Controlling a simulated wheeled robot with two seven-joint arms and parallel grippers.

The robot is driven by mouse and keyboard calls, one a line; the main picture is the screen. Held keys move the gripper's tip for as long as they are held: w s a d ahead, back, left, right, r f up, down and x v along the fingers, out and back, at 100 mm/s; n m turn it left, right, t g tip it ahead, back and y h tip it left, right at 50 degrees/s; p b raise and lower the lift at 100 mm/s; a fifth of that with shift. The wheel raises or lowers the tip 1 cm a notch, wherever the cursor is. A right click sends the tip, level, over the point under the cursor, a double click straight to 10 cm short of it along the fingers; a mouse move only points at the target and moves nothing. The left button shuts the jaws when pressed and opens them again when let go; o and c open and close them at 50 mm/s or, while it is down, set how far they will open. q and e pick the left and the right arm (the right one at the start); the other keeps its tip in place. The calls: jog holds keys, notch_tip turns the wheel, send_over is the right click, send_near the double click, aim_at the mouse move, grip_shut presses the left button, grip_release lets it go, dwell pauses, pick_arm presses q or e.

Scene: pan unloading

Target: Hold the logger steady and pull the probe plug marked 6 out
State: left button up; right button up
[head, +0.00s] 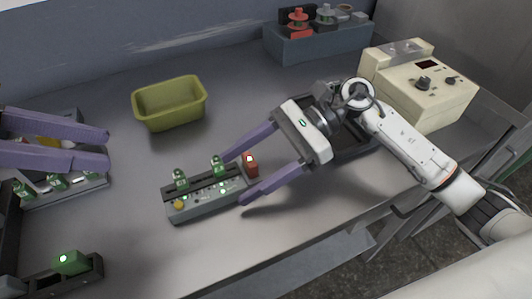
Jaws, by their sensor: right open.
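A grey logger (205,207) lies on the bench in the middle, with two green plugs (217,166) and (180,178) standing along its back edge. A red plug (252,168) stands at its right end, and a yellow knob (179,205) is at its front left. The plug markings are too small to read. My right gripper (233,180) is open, its purple fingers reaching around the logger's right end, one behind and one in front. My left gripper (108,149) is open at the left edge, over another grey unit, apart from the logger.
The other grey unit (85,185) with green plugs is partly hidden by my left fingers. A block with a green-lit plug (68,262) lies front left. A yellow-green bin (168,110), a blue-grey rack (325,42) and a cream instrument box (415,90) stand behind.

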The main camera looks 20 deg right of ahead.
jog(key=shift+x, duration=1.35)
jog(key=c, duration=1.2)
pick_arm(q)
jog(key=shift+o, duration=0.6)
pick_arm(e)
jog(key=shift+c, duration=0.9)
pick_arm(q)
jog(key=shift+s+d+r+y, duration=0.15)
jog(key=shift+d+y, duration=0.15)
jog(key=shift+d, duration=0.2)
jog(key=n+t+y, duration=0.1)
jog(key=n+y, duration=0.3)
jog(key=y, duration=0.2)
send_near(176, 171)
jog(key=x, duration=1)
